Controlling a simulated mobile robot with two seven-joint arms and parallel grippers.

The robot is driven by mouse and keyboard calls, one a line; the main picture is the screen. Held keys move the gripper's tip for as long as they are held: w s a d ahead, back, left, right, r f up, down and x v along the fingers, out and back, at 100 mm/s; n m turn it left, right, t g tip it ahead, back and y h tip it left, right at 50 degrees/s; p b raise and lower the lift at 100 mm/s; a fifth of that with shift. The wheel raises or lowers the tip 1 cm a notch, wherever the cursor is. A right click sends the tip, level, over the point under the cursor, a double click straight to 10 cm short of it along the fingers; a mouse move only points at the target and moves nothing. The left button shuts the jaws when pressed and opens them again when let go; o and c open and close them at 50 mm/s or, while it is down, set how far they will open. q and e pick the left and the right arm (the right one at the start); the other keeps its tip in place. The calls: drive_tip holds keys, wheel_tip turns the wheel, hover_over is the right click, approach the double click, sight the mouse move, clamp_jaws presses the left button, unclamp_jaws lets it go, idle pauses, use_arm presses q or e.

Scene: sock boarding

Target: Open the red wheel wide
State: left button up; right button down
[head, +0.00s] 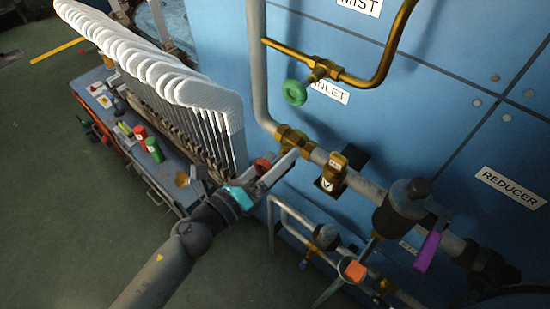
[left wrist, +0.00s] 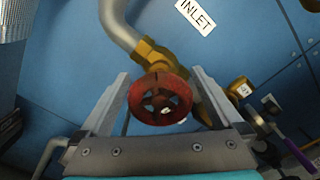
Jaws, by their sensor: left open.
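The red wheel (left wrist: 160,99) is a spoked handwheel on a brass valve in the pipe below the INLET label. In the left wrist view it sits between the two spread fingers of my left gripper (left wrist: 164,92). In the head view the red wheel (head: 263,164) shows only in part, next to the fingers of my left gripper (head: 277,170). The gripper is open around the wheel. I cannot tell whether a finger touches its rim. My right gripper is not in view.
A green wheel (head: 295,92) is on the brass pipe above. A brass fitting (head: 333,172), a purple lever (head: 428,250) and an orange handle (head: 353,270) are to the right. A row of white sock boards (head: 205,95) stands close on the left, above a cart (head: 150,165).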

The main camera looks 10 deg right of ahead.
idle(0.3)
use_arm(q)
drive_tip(key=b+v, duration=0.2)
drive_tip(key=v, duration=1.3)
drive_tip(key=shift+b, duration=0.3)
